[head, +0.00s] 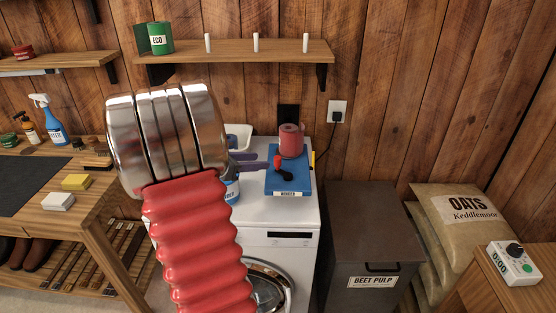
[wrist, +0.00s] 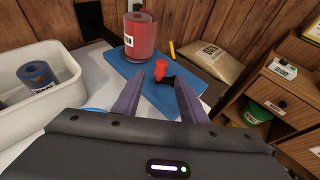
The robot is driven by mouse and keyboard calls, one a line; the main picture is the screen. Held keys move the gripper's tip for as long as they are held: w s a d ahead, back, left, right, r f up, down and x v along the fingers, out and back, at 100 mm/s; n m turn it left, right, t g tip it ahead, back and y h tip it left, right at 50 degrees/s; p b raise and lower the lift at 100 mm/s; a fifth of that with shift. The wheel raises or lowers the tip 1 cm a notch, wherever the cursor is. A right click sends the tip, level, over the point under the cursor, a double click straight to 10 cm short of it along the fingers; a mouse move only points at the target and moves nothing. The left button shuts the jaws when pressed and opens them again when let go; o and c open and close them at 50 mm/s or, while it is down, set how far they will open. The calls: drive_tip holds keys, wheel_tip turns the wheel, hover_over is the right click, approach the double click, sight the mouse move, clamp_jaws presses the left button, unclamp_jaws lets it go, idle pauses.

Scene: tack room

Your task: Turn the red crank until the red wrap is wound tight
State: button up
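The blue winder (head: 297,186) sits on top of the white washing machine. The red wrap (head: 291,145) stands on it as a roll; in the wrist view it is the red roll (wrist: 140,40) at the back of the blue board (wrist: 126,65). The crank has an upright red knob (wrist: 160,68) on a short black arm (wrist: 168,81). My gripper (head: 262,164) has two purple fingers; they are apart in the wrist view (wrist: 158,78). The knob shows between and just beyond the tips. I cannot tell whether either finger touches it.
A white bin (wrist: 22,105) holding a blue roll (wrist: 37,74) stands left of the winder. A yellow pencil-like thing (head: 313,160) lies by the board's right edge. A brown beet pulp bin (head: 371,225) stands right of the white machine (head: 291,222). A shelf (head: 235,61) hangs above.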

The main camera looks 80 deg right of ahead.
sight(277, 160)
drive_tip(key=x, duration=0.9)
drive_tip(key=shift+s+d+f, duration=0.15)
drive_tip(key=shift+s+d, duration=0.05)
drive_tip(key=shift+d, duration=0.05)
drive_tip(key=shift+c, duration=0.6)
